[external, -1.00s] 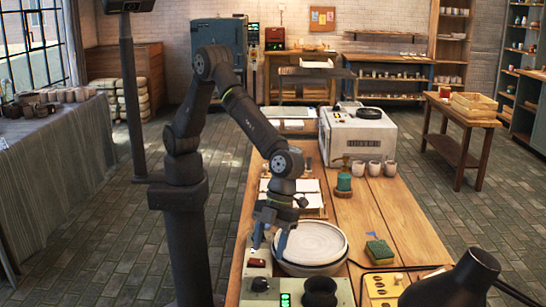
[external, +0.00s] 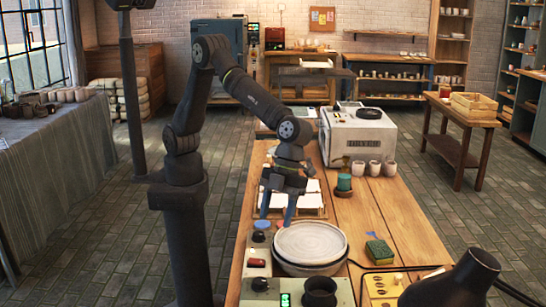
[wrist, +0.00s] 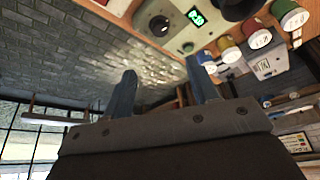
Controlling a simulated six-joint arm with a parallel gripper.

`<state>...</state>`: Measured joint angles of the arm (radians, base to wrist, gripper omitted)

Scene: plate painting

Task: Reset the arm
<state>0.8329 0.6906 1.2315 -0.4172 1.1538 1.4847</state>
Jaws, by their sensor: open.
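My gripper (external: 276,209) is open and empty, with its two blue fingers pointing down in the external view. It hangs over the left side of the wooden table, beside the tray of white sheets and just behind the control box. In the wrist view the blue fingers (wrist: 160,88) stand apart with nothing between them. The shallow white plate (external: 311,241) sits on a round base to the right of and nearer than the gripper, apart from it.
A green sponge (external: 379,251), a teal jar (external: 344,182) and white cups (external: 374,168) are on the right. A white kiln-like box (external: 357,138) stands farther back. A black lamp (external: 455,280) is at lower right.

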